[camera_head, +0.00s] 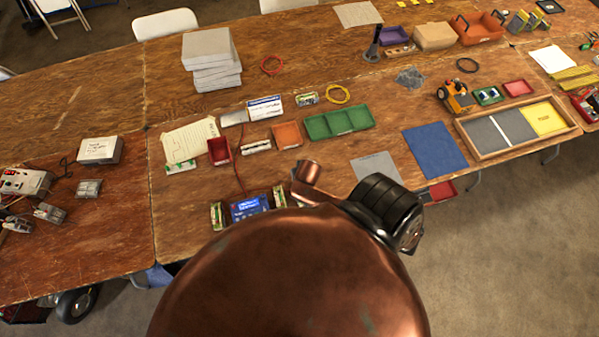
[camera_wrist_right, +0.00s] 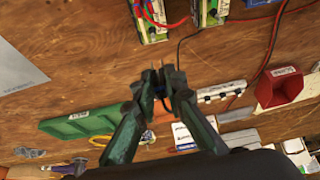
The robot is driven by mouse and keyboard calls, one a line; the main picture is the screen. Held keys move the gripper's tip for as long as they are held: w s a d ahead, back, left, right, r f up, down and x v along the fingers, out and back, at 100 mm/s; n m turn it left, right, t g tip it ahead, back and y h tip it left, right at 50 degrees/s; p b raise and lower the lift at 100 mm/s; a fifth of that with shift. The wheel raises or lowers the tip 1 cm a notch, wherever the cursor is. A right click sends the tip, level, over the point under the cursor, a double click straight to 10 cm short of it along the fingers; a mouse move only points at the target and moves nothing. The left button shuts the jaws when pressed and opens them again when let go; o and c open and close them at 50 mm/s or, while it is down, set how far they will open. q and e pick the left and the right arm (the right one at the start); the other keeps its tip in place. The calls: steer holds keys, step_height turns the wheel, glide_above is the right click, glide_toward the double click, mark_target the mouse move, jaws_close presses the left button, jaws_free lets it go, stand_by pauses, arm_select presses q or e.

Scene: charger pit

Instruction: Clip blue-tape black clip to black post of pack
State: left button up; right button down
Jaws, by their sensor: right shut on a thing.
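In the right wrist view my right gripper (camera_wrist_right: 158,84) is shut on a small dark clip (camera_wrist_right: 157,78) at its fingertips, held above the table. No blue tape can be made out on it. One battery pack (camera_wrist_right: 152,30) with red and blue leads is beyond the fingertips at the top edge. A second pack (camera_wrist_right: 209,14) is to its right, partly cut off. A black lead (camera_wrist_right: 268,62) curves down from the upper right. In the head view packs (camera_head: 217,215) flank the blue-screen charger (camera_head: 250,207); my arm hides the right gripper. My left gripper is not in view.
A red bin (camera_head: 219,151), an orange tray (camera_head: 287,135) and a green tray (camera_head: 339,121) lie behind the charger. A white-labelled box (camera_head: 264,108) stands farther back. A grey sheet (camera_head: 376,167) and a blue mat (camera_head: 434,149) lie to the right. Bare wood lies around the packs.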

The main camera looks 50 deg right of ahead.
steer(key=shift+f+b, duration=1.35)
steer(key=shift+f, duration=1.65)
steer(key=shift+p, duration=0.35)
steer(key=shift+f+p, duration=0.2)
steer(key=shift+p, duration=0.4)
stand_by(0.4)
steer(key=c, duration=1.9)
jaws_free()
steer(key=shift+o, duration=0.3)
steer(key=shift+o, duration=0.8)
